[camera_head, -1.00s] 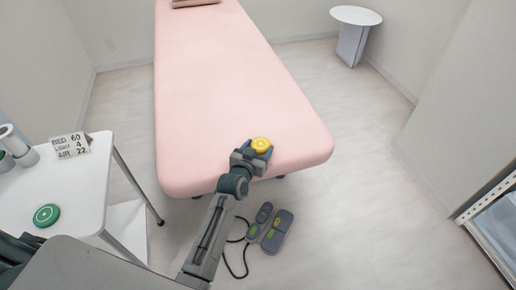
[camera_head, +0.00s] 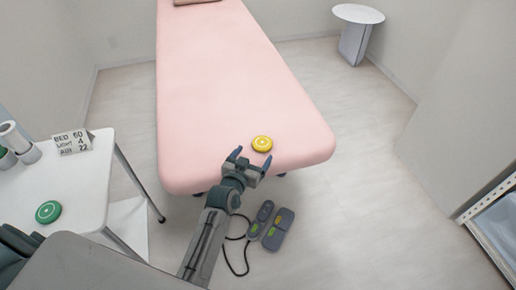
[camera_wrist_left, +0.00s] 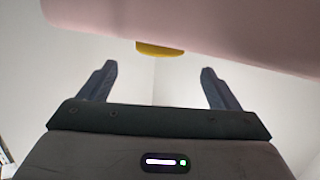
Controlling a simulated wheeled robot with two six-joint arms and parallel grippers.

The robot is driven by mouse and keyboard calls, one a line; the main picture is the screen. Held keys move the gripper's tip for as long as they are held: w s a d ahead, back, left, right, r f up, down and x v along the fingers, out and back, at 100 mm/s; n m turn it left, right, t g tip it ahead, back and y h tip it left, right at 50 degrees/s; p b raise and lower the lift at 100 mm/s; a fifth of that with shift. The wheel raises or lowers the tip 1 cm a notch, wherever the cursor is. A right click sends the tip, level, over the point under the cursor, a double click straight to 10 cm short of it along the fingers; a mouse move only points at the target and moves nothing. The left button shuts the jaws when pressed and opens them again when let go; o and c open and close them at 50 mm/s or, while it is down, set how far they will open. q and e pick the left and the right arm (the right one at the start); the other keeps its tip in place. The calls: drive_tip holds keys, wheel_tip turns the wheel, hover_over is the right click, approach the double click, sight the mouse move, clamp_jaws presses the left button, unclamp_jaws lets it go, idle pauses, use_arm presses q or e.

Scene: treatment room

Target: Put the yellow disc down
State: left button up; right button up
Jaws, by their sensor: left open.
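The yellow disc (camera_head: 262,144) lies on the pink bed (camera_head: 235,100), near its front end. My left gripper (camera_head: 252,157) is open and empty at the front end of the bed, just short of the disc. In the left wrist view the open fingers (camera_wrist_left: 160,85) stand wide apart. There the disc (camera_wrist_left: 160,48) shows against the pink bed edge (camera_wrist_left: 200,25), beyond the fingertips and clear of them. My right gripper is not in view.
A corded pedal or remote (camera_head: 278,230) lies on the floor. A small round table (camera_head: 357,14) stands at the back right. Floor right of the bed is clear.

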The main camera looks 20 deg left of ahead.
use_arm(q)
drive_tip(key=v, duration=0.6)
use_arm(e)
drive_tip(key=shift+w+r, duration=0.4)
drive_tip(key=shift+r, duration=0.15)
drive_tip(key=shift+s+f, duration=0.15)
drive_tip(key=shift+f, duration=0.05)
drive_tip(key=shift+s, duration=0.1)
